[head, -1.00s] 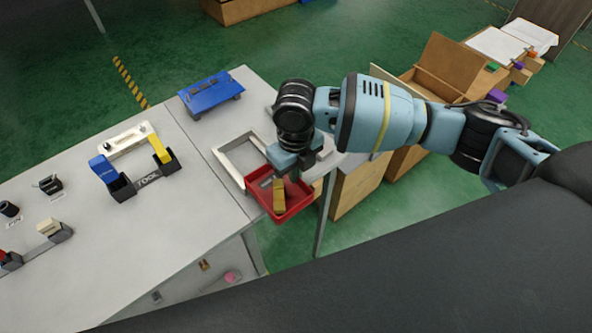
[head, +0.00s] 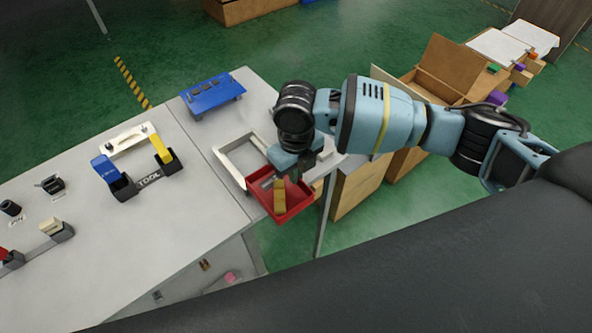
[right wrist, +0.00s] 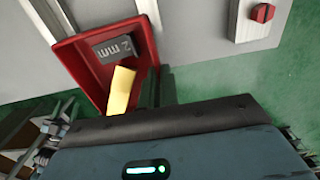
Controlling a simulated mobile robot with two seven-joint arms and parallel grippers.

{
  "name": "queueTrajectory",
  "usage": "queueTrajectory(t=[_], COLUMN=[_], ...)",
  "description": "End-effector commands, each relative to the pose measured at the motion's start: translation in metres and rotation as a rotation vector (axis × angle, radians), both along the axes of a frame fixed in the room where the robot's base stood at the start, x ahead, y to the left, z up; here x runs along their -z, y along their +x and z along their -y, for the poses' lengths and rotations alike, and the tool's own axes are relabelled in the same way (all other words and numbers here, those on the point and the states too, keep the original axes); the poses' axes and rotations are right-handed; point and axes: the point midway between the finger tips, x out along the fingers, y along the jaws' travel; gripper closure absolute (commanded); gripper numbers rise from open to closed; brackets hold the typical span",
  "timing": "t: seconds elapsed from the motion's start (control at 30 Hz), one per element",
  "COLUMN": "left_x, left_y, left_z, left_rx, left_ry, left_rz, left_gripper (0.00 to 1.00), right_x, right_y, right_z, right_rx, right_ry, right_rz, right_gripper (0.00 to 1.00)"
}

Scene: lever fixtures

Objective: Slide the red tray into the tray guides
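The red tray (head: 299,208) sits at the front edge of the grey bench, with part of it past the edge over the floor. It carries a yellow block (head: 279,196) and a grey piece marked "2 mm" (right wrist: 116,47). The white tray guides (head: 228,168) form a frame on the bench; the tray's far end is at their open front. The rails show on both sides of the tray's end in the right wrist view (right wrist: 45,20). My right gripper (head: 296,178) is at the tray's right wall and appears shut on it; its fingertips are partly hidden. My left gripper is not in view.
A blue plate (head: 210,95) lies on the bench behind the guides. A box with a red knob (right wrist: 262,14) is right of the guides in the right wrist view. Wooden boxes (head: 360,187) stand beyond the bench's right end.

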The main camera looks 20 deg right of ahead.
Motion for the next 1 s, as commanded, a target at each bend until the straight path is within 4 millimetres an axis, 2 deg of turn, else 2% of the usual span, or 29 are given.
queueTrajectory(t=[1.0], left_x=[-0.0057], left_y=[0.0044], left_z=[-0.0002], left_rx=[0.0], left_ry=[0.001], left_rz=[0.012], left_gripper=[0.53], right_x=[-0.0017], right_y=[0.0004], right_z=[-0.0001], right_rx=[0.0], right_ry=[0.001], right_rz=[0.002], right_gripper=[1.0])
